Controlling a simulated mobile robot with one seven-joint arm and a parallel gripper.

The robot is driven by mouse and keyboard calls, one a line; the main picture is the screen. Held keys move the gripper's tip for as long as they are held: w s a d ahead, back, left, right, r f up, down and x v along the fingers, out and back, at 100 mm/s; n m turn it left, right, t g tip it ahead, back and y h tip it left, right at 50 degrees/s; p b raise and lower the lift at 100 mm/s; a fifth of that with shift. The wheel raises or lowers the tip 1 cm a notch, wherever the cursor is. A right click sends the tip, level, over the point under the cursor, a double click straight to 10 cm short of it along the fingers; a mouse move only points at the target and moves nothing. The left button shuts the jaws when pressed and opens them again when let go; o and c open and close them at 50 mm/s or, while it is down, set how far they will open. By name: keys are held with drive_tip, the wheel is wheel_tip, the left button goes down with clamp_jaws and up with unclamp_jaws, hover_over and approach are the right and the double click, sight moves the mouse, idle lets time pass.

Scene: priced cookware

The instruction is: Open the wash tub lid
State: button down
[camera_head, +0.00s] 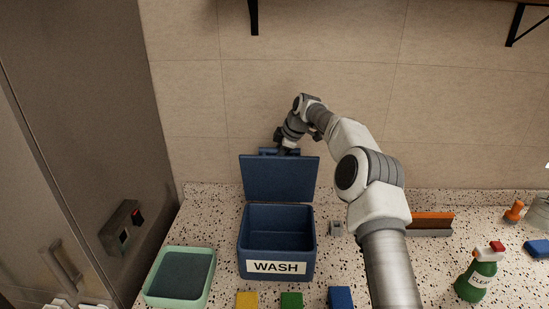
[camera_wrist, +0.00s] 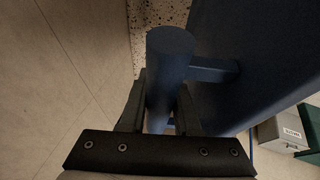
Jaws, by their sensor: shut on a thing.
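The blue wash tub (camera_head: 277,267) stands on the speckled counter with a white WASH label on its front. Its blue lid (camera_head: 279,178) is raised and stands roughly upright at the back, so the empty-looking inside shows. My gripper (camera_head: 285,150) is at the lid's top edge. In the wrist view my gripper (camera_wrist: 160,105) has its two fingers on either side of the round blue handle bar (camera_wrist: 170,65), shut on it. The lid also shows in the wrist view (camera_wrist: 265,50), to the right of the bar.
A green tray (camera_head: 180,277) lies left of the tub. Yellow (camera_head: 247,300), green (camera_head: 291,300) and blue (camera_head: 340,297) blocks lie in front. A green spray bottle (camera_head: 479,273) stands at right. The tiled wall (camera_head: 210,90) is close behind the lid.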

drive_tip(key=shift+f, duration=0.15)
drive_tip(key=c, duration=0.9)
unclamp_jaws()
drive_tip(key=b+v, duration=0.2)
drive_tip(key=v, duration=1.5)
drive_tip(key=shift+r, duration=0.3)
